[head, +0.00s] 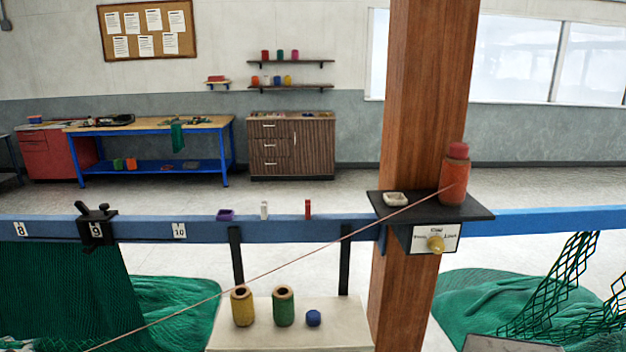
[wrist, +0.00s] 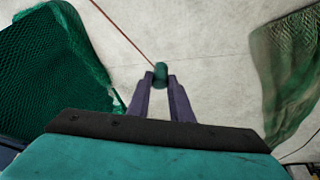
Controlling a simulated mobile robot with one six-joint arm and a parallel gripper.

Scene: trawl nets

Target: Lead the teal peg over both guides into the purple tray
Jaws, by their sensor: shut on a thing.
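My gripper (wrist: 161,82) is shut on the teal peg (wrist: 160,72) in the wrist view, with pale floor below; neither shows in the head view. A thin reddish line runs from the peg up and left. In the head view the line slopes from the orange spool (head: 454,182) down to the lower left edge. The purple tray (head: 225,215) sits on the blue rail (head: 345,226). Right of it stand a white post (head: 264,210) and a red post (head: 308,209), which look like the guides. The line passes in front of the rail below both posts, apparently touching neither.
A wooden column (head: 420,90) carries a black shelf (head: 479,212) with a small white dish (head: 396,199). A black clamp (head: 96,224) sits on the rail at left. Yellow (head: 242,307) and green (head: 283,307) spools stand on a pale bench (head: 340,316). Green nets (head: 65,290) hang at both sides.

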